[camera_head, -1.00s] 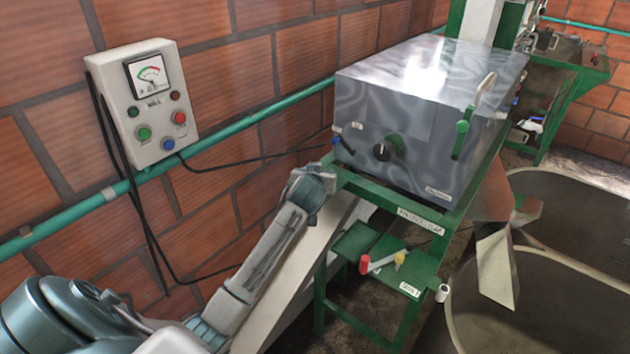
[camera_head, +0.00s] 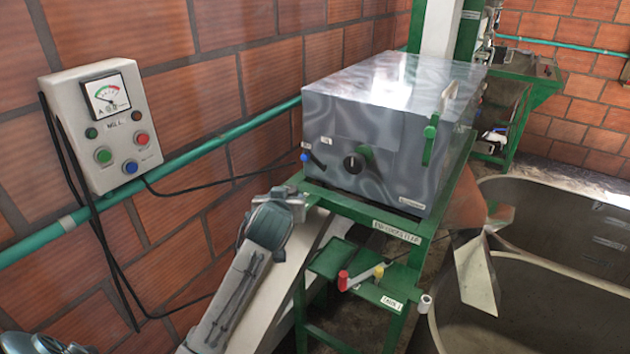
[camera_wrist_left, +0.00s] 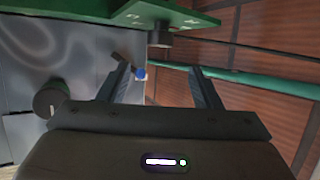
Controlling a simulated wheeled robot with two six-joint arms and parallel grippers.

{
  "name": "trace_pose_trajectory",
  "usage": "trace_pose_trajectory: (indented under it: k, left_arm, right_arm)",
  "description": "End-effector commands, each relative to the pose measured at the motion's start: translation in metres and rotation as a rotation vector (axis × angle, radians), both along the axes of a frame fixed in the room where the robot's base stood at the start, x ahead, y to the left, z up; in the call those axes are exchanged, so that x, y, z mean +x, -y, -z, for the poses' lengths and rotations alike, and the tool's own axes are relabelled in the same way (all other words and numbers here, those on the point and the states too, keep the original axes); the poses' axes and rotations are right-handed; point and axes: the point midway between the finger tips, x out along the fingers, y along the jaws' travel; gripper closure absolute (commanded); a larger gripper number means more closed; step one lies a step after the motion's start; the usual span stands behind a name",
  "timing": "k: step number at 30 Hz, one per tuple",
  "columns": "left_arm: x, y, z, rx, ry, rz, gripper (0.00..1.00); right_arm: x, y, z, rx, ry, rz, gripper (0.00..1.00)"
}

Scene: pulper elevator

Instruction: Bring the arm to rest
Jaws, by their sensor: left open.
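My left arm (camera_head: 238,284) comes in from the bottom left in the head view. Its wrist end (camera_head: 270,218) is beside the near left corner of the shiny metal machine housing (camera_head: 360,135), below the green pipe. In the left wrist view, the two dark fingers of my left gripper (camera_wrist_left: 161,86) stand wide apart with nothing held between them. The metal housing (camera_wrist_left: 50,55) with a black knob (camera_wrist_left: 50,97) is to their left. A small blue knob (camera_wrist_left: 140,73) shows beyond the gap. My right gripper is in neither view.
A control box (camera_head: 100,125) with a gauge and buttons hangs on the brick wall, its cables trailing down. The green pipe (camera_head: 225,140) runs along the wall. A green stand (camera_head: 365,285) with small levers is below the housing. Large grey tanks (camera_head: 535,305) are at the right.

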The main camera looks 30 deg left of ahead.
Motion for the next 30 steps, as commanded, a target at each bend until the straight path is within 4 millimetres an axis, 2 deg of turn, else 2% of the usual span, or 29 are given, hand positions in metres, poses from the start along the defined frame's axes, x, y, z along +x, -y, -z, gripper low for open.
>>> trace_pose_trajectory:
  k: [5,7,11,14,15,19,21,24,30]
  left_arm:
    - [0.000,0.000,0.001,0.000,-0.002,0.001,0.42]
    - [-0.005,0.003,0.008,0.000,-0.020,0.007,0.42]
    - [-0.034,0.016,0.047,-0.001,-0.119,0.045,0.42]
    - [-0.075,0.033,0.091,-0.003,-0.249,0.098,0.42]
    - [-0.096,0.041,0.109,-0.006,-0.306,0.124,0.42]
    - [-0.163,0.063,0.156,-0.015,-0.482,0.207,0.42]
    - [-0.194,0.073,0.172,-0.021,-0.556,0.246,0.42]
    - [-0.230,0.084,0.187,-0.031,-0.639,0.294,0.42]
    - [-0.286,0.099,0.205,-0.051,-0.764,0.367,0.42]
  right_arm:
    - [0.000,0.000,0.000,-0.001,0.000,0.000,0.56]
    - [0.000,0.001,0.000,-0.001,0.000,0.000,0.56]
    - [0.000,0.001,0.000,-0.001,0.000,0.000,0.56]
    - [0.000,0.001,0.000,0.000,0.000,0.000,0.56]
    - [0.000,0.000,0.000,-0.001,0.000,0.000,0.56]
    - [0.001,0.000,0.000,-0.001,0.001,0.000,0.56]
    - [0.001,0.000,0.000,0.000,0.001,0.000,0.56]
    - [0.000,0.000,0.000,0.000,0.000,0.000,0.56]
    - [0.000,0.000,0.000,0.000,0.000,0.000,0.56]
